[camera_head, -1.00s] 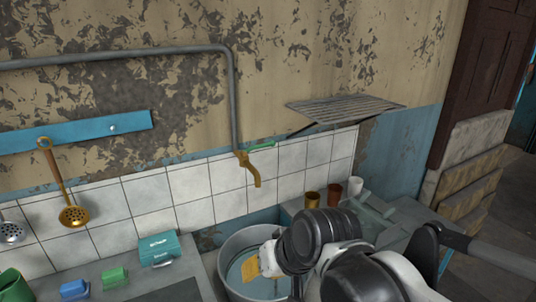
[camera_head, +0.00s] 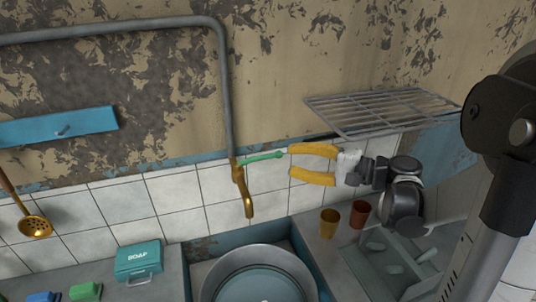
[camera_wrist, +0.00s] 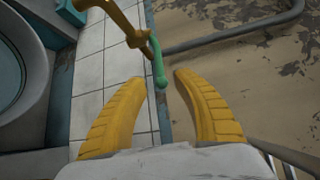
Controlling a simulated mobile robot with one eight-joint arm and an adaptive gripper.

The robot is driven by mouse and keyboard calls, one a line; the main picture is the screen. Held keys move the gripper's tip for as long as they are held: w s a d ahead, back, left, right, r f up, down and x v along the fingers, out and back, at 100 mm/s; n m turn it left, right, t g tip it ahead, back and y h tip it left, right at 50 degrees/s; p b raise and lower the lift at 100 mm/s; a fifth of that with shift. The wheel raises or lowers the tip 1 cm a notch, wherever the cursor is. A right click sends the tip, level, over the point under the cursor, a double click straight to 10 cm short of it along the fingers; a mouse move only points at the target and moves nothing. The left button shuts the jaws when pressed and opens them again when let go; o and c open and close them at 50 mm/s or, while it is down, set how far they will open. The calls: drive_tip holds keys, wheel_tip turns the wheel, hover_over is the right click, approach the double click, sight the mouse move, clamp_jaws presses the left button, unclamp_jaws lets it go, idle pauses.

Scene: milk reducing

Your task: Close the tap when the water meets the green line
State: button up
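The brass tap (camera_head: 246,200) hangs from a grey pipe on the tiled wall. Its green handle (camera_head: 262,157) points right. A large grey pot (camera_head: 224,272) sits in the sink below, with pale bluish water (camera_head: 262,286) in it. I cannot make out a green line or a falling stream. My gripper (camera_head: 291,162) has two yellow fingers, open and empty, just right of the handle's end. In the wrist view the green handle (camera_wrist: 157,62) reaches down to the gap between the fingertips (camera_wrist: 159,78). I cannot tell whether they touch. The pot's rim (camera_wrist: 43,70) shows at left.
A wire rack (camera_head: 385,108) juts from the wall just above my gripper. Cups (camera_head: 330,222) and (camera_head: 360,213) stand on the counter below it. A teal soap box (camera_head: 138,262) stands left of the sink.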

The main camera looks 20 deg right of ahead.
sight(273, 157)
drive_tip(key=b+x, duration=0.1)
drive_tip(key=x, duration=0.6)
drive_tip(key=shift+w, duration=0.3)
clamp_jaws()
